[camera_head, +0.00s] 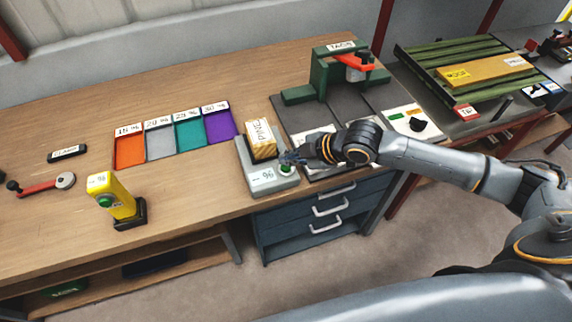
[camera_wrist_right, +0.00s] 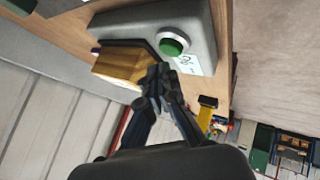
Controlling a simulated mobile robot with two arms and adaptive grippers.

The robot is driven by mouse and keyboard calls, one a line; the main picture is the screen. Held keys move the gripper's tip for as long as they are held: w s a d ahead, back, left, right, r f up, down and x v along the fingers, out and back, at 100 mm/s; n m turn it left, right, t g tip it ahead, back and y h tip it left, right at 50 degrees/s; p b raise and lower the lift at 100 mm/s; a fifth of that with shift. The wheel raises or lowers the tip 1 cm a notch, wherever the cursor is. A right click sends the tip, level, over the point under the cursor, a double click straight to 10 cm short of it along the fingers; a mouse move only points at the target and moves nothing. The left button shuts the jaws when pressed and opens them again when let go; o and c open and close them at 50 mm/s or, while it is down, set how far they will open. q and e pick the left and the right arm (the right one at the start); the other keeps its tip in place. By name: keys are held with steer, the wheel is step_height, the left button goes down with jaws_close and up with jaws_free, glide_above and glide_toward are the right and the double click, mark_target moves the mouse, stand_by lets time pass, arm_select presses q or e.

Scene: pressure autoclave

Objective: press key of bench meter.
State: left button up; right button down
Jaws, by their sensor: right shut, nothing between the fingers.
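The bench meter (camera_head: 268,183) is a grey box at the front edge of the wooden bench, with a small display reading "-- %". Its green round key (camera_head: 286,169) sits at its right end, and the key also shows in the right wrist view (camera_wrist_right: 171,47) with a pale ring around it. A wood block labelled "PINE" (camera_head: 261,140) stands on the meter's back part. My right gripper (camera_head: 290,158) is shut and empty, with its fingertips just above and behind the key. In the right wrist view its fingertips (camera_wrist_right: 158,72) appear close below the key; contact cannot be told. My left gripper is out of view.
A yellow handheld device (camera_head: 112,196) stands left of the meter. Coloured trays (camera_head: 188,133) marked 15 to 30 % lie behind it. A green clamp stand (camera_head: 320,75) is at the back right, and drawers (camera_head: 320,212) are below the bench.

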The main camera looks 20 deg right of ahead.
mark_target(289, 167)
steer(key=shift+f, duration=0.15)
stand_by(0.4)
steer(key=shift+f, duration=0.3)
steer(key=shift+f, duration=0.5)
stand_by(0.6)
stand_by(0.4)
steer(key=shift+r+p, duration=0.9)
steer(key=shift+r, duration=0.05)
step_height(289, 167, up, 5)
steer(key=p, duration=0.5)
